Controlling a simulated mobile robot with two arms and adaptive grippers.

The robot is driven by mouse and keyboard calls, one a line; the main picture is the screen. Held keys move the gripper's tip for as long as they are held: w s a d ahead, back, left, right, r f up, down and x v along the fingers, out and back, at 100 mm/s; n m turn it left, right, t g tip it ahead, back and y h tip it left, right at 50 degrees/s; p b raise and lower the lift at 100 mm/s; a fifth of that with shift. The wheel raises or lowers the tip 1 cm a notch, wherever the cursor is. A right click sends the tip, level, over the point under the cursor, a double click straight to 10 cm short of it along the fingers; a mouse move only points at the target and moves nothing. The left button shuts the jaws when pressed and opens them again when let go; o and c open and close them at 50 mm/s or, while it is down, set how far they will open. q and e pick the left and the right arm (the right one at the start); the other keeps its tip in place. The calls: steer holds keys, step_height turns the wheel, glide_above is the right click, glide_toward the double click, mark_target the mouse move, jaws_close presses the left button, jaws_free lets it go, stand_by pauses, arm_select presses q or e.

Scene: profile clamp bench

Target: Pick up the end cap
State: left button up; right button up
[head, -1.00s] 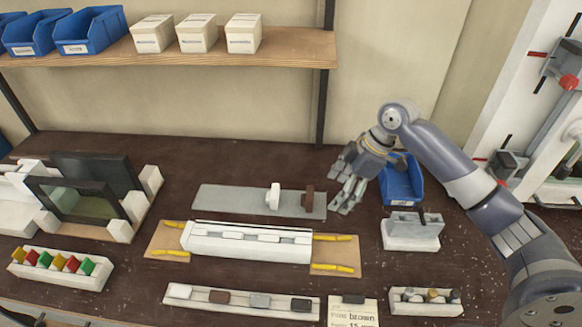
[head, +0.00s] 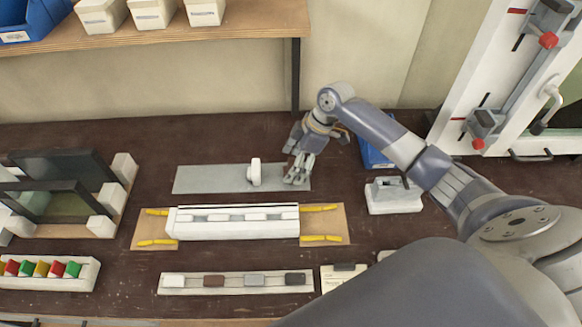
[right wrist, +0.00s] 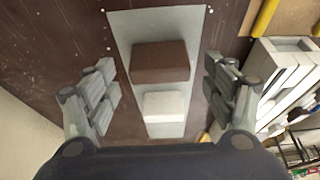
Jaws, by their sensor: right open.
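A brown block (right wrist: 160,62) and a white block (right wrist: 164,105) stand on a grey plate (head: 205,180). The white block also shows in the head view (head: 254,172). I cannot tell for sure which piece is the end cap; a row of small brown, grey and dark caps (head: 254,280) sits in a white holder at the front. My right gripper (right wrist: 159,66) is open, its fingers to either side of the brown block with gaps on both sides. In the head view the right gripper (head: 298,172) hides the brown block. My left gripper is not in view.
A long white profile (head: 233,229) lies on a wooden board with yellow strips, in front of the plate. A blue bin (head: 375,157) and a white fixture (head: 393,203) stand to the right of the gripper. Shelf boxes (head: 155,12) are above.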

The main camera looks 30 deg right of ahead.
steer(key=shift+a+f, duration=0.2)
steer(key=shift+f, duration=0.35)
steer(key=shift+w+a+f, duration=0.15)
steer(key=shift+f, duration=0.25)
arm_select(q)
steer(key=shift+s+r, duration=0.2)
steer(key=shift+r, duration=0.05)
arm_select(e)
steer(key=c, duration=1)
